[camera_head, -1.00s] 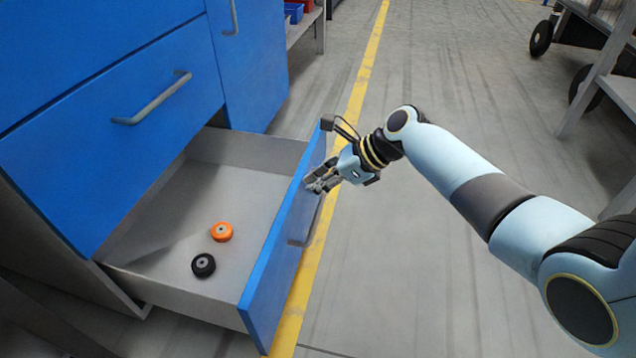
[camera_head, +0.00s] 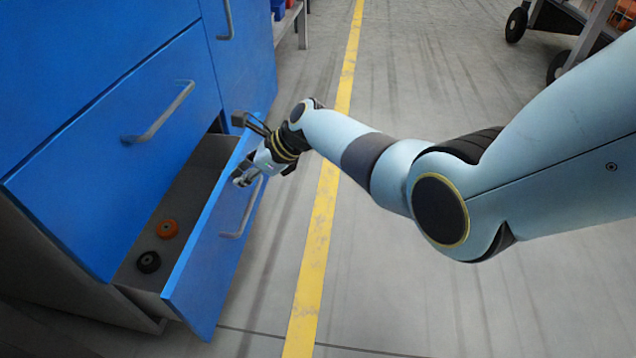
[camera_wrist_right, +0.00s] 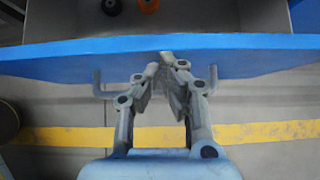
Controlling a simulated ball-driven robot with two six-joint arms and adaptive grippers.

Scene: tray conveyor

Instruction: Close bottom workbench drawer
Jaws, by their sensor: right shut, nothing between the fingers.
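The bottom workbench drawer (camera_head: 205,262) is partly open, with a blue front and a grey inside. Its grey bar handle (camera_head: 243,212) is on the outer face. My right gripper (camera_head: 243,180) is shut and empty, its fingertips against or very close to the upper part of the drawer front. In the right wrist view the closed fingertips (camera_wrist_right: 168,62) meet the blue front (camera_wrist_right: 80,55) near its top edge, above the handle (camera_wrist_right: 100,88). An orange wheel (camera_head: 167,229) and a black wheel (camera_head: 149,262) lie in the drawer. My left gripper is not in view.
The closed drawer above has a grey handle (camera_head: 160,112). A yellow floor line (camera_head: 322,215) runs beside the workbench. A wheeled cart (camera_head: 560,30) stands at the back right.

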